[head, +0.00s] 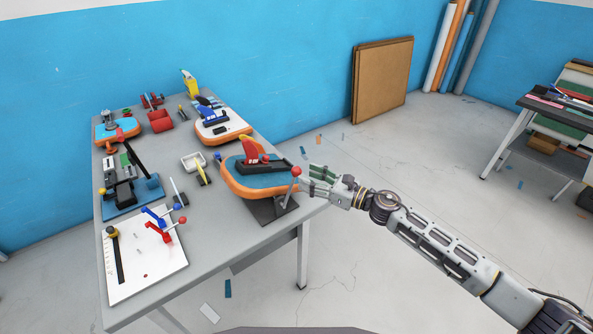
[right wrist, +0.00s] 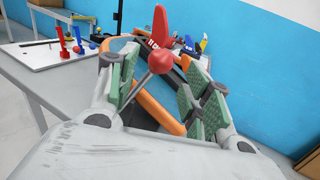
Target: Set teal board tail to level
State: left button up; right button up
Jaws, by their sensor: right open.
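The nearer teal board (head: 240,181), with a thick orange rim, sits at the table's right edge on a dark grey stand (head: 272,208). A red tail fin (head: 250,149) rises from its top; it also shows in the right wrist view (right wrist: 162,27). A lever with a red ball knob (head: 296,171) stands at the board's right end. My right gripper (head: 307,180) is open just right of the knob. In the right wrist view the knob (right wrist: 160,61) shows between the green-padded fingers, with no clear contact. My left gripper is out of view.
An orange-rimmed board with a white top (head: 222,131) and a smaller blue-topped one (head: 118,133) stand farther back. A white panel (head: 146,262) with blue and red levers lies at the front left. Free floor lies right of the table.

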aim_at(296, 172)
jog(key=shift+p+x, duration=0.55)
jog(key=shift+x, duration=2.2)
grip_shut()
